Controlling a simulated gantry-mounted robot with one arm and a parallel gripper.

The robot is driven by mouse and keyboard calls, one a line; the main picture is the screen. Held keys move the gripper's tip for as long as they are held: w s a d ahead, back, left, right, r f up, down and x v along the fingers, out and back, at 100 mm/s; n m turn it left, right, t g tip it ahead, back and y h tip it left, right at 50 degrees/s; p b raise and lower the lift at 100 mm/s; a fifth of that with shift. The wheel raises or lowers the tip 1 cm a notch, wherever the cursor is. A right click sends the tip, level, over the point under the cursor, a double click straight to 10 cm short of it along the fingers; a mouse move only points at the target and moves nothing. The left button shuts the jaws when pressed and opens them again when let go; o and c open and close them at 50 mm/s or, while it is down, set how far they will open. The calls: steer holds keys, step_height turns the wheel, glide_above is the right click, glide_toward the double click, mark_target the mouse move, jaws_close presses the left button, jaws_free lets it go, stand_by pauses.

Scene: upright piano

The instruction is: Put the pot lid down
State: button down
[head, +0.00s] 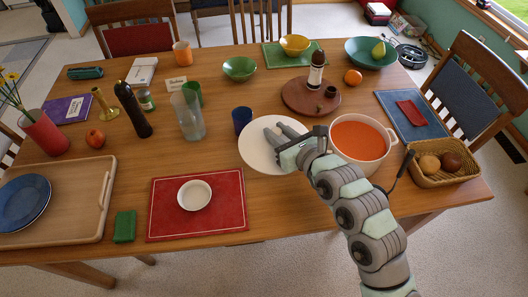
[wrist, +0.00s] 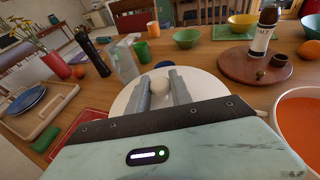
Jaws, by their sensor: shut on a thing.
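The white pot lid (head: 256,155) is a round, pale disc left of the pot, lying level over the table. It also shows in the wrist view (wrist: 122,102), with its round knob (wrist: 160,86) between my fingers. My gripper (head: 283,133) reaches over the lid from the right and is shut on the knob; it shows in the wrist view too (wrist: 160,80). Whether the lid touches the tabletop or hangs just above it, I cannot tell. The white pot (head: 359,138) stands uncovered beside it, full of orange-red soup.
A blue cup (head: 241,120) stands close to the lid's left edge, with a glass pitcher (head: 188,116) beyond. A round wooden board (head: 296,101) with a bottle lies behind. A red placemat (head: 170,222) with a white bowl (head: 194,194) is at front left. Bare wood lies in front of the lid.

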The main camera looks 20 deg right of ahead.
step_height(320, 180, down, 16)
steer(key=b, duration=0.3)
steer(key=shift+r, duration=0.25)
steer(key=shift+f, duration=0.15)
steer(key=c, duration=1.1)
jaws_free()
steer(key=shift+c, duration=0.2)
steer(key=shift+s+d+r, duration=0.1)
steer(key=shift+s+r, duration=0.2)
steer(key=shift+s, duration=0.05)
steer(key=p+v, duration=0.1)
steer(key=v, duration=1)
steer(key=shift+s+f, duration=0.1)
steer(key=shift+s, duration=0.05)
